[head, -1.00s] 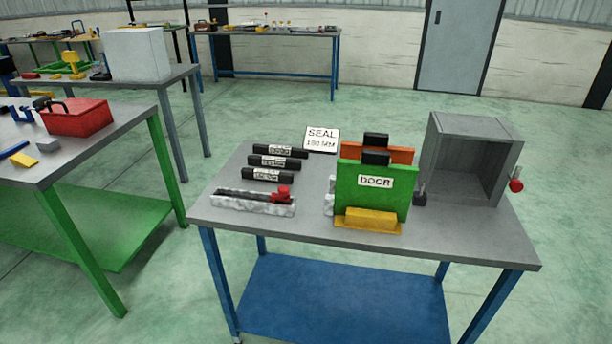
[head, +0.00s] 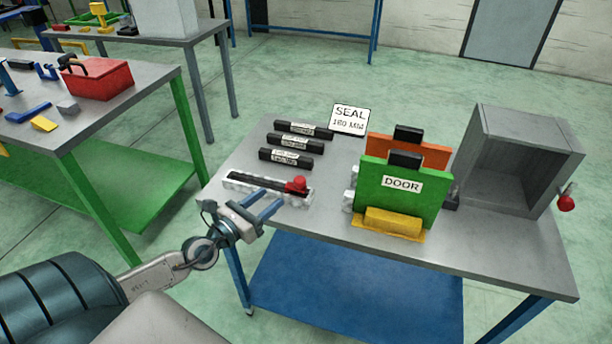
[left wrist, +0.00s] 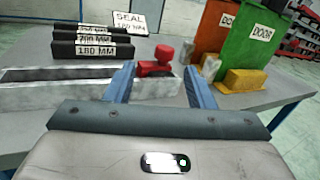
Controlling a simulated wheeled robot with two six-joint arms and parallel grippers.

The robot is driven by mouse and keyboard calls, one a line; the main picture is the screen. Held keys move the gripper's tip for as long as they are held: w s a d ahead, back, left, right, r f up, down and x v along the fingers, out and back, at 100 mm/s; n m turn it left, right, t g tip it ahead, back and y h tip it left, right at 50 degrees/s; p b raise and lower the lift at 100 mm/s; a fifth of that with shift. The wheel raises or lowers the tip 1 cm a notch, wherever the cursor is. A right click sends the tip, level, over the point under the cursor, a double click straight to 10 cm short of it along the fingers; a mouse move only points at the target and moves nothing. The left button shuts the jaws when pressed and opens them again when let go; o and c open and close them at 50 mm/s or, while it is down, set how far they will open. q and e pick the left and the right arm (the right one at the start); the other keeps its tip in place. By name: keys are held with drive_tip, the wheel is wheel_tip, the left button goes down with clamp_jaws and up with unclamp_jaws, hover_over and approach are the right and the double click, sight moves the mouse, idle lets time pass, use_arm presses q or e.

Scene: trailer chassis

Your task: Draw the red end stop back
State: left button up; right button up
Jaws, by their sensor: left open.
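The red end stop (head: 296,185) sits at the right end of a pale, open-topped channel (head: 240,187) with a dark slot, near the table's front left. In the left wrist view the red end stop (left wrist: 158,62) has a round knob on top and shows beyond the gap between my fingers. My left gripper (head: 270,203) is open and empty, at the front side of the channel, with its blue fingers (left wrist: 160,85) pointing towards the stop. They look apart from it. My right gripper is not in view.
Several black bars with length labels (head: 287,157) lie behind the channel. A "SEAL 180 MM" sign (head: 348,119) stands behind them. A green DOOR panel (head: 400,185) in a yellow stand and a grey open box (head: 515,155) are to the right.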

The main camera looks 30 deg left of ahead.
sight(296, 184)
use_arm(q)
drive_tip(key=m, duration=0.1)
drive_tip(key=w+m+h, duration=0.1)
drive_tip(key=shift+w+d+f+m+g, duration=0.1)
drive_tip(key=shift+d+f+m+g, duration=0.05)
drive_tip(key=shift+d+m+g, duration=0.2)
drive_tip(key=x, duration=1)
drive_tip(key=shift+w, duration=0.1)
drive_tip(key=shift+c, duration=0.2)
